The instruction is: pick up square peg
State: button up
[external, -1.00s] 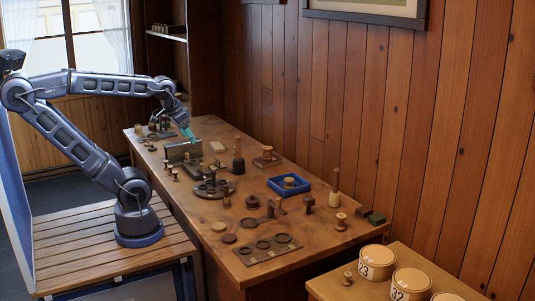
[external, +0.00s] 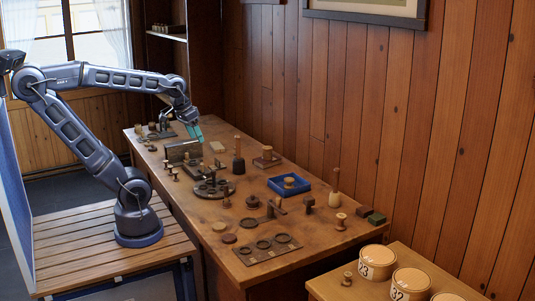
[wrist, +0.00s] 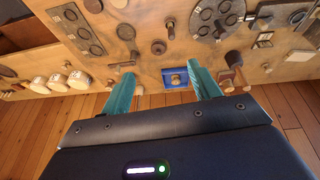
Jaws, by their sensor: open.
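My gripper (external: 195,133) hangs above the far half of the workbench, its teal fingers pointing down. In the wrist view my gripper (wrist: 163,82) is open, with nothing held between its fingers. I cannot tell for certain which piece is the square peg. A small dark block-like piece (external: 308,202) stands on the bench to the right of the blue tray (external: 289,192), well away from my gripper. In the wrist view the blue tray (wrist: 166,84) shows between the fingers, farther off.
The workbench (external: 215,265) is crowded with spools and fixtures. A plate with round recesses (external: 269,248) lies near the front edge. A round dark plate (external: 228,192) holds pieces. Numbered tubs (external: 378,262) stand on a lower table at right.

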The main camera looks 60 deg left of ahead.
jog(key=w+d+f+n+g+h, duration=0.25)
jog(key=w+d, duration=0.35)
jog(key=w, duration=0.5)
jog(key=n+g+h, duration=0.3)
jog(key=n+h, duration=0.7)
jog(key=n, duration=0.3)
send_over(311, 206)
jog(key=a, duration=0.3)
notch_tip(311, 206, down, 20)
jog(key=shift+s+a+r, duration=0.1)
jog(key=shift+s+a, duration=0.05)
jog(key=shift+w+f, duration=0.4)
jog(key=shift+f+h, duration=0.25)
jog(key=shift+f, duration=2.1)
notch_tip(311, 206, down, 2)
jog(key=shift+f, duration=0.25)
jog(key=shift+x, duration=1.55)
jog(key=shift+r, duration=0.15)
jog(key=c, duration=1.1)
